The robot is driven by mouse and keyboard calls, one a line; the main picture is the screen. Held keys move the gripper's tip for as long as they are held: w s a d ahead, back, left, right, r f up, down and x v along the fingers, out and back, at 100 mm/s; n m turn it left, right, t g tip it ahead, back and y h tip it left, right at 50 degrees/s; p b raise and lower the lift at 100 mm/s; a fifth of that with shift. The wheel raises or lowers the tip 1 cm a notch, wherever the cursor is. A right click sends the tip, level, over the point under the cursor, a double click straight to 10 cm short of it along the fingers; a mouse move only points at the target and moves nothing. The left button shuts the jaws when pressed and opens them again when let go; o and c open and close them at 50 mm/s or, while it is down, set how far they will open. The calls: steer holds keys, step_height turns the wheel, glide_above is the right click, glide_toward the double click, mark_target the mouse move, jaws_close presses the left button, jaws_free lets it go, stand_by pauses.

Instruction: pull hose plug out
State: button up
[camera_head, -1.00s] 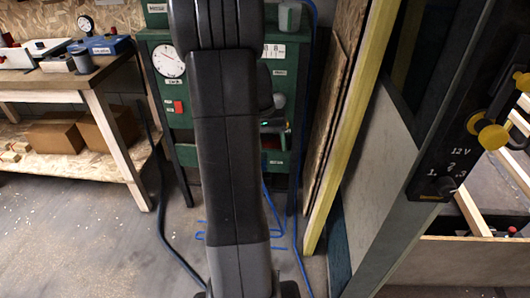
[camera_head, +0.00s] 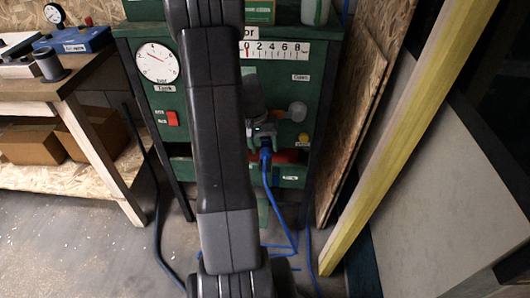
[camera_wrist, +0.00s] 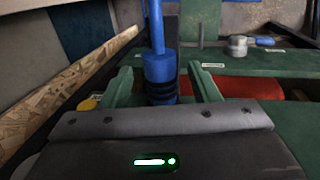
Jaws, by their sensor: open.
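The blue hose plug (camera_head: 265,155) sits low on the green test bench, with its blue hose (camera_head: 267,185) hanging down to the floor. In the wrist view the plug (camera_wrist: 160,72), with dark rings around its lower part, stands between the two green fingers of my gripper (camera_wrist: 162,88). The fingers are apart, with a gap visible on each side of the plug. In the head view my gripper (camera_head: 264,138) is at the plug, partly hidden behind my arm. The seat of the plug is hidden by the gripper body in the wrist view.
The green bench (camera_head: 150,100) carries a tank dial (camera_head: 157,63), a red switch (camera_head: 172,118) and a yellow knob (camera_head: 304,138). A red cylinder (camera_wrist: 250,86) lies close beside the plug. A wooden workbench (camera_head: 75,85) stands left; a yellow post (camera_head: 410,130) stands right.

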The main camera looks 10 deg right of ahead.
steer(key=shift+d+f, duration=0.2)
steer(key=shift+f, duration=0.9)
jaws_close()
steer(key=shift+s+a+b, duration=0.2)
steer(key=shift+s, duration=0.6)
steer(key=shift+s+a+b, duration=0.25)
steer(key=shift+s, duration=0.55)
steer(key=shift+s+a+b, duration=0.2)
steer(key=shift+s, duration=0.6)
jaws_free()
